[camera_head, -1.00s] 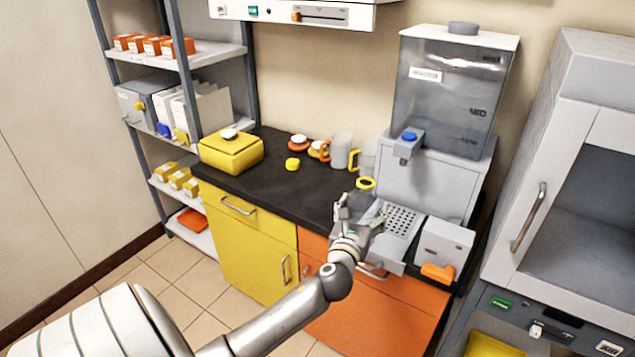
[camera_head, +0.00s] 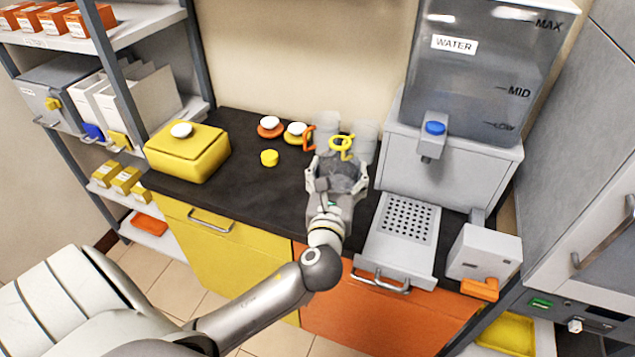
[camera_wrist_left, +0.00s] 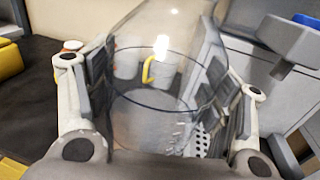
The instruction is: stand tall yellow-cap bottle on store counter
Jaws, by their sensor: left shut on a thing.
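My left gripper (camera_head: 337,180) is shut on a clear, see-through bottle over the dark counter (camera_head: 235,148). In the left wrist view the bottle (camera_wrist_left: 160,110) stands between both fingers of the gripper (camera_wrist_left: 160,130), and its shoulder narrows upward. In the head view a yellow ring (camera_head: 342,143) shows at the bottle's top, overlapping a mug behind. The bottle looks roughly upright. Whether its base touches the counter is hidden by my gripper. My right gripper is not in view.
A loose yellow cap (camera_head: 269,158), white-topped jars (camera_head: 270,127) and a yellow box (camera_head: 188,153) are to the left. A water dispenser (camera_head: 450,165) with a perforated tray (camera_head: 405,222) is at right. The counter's front left is clear.

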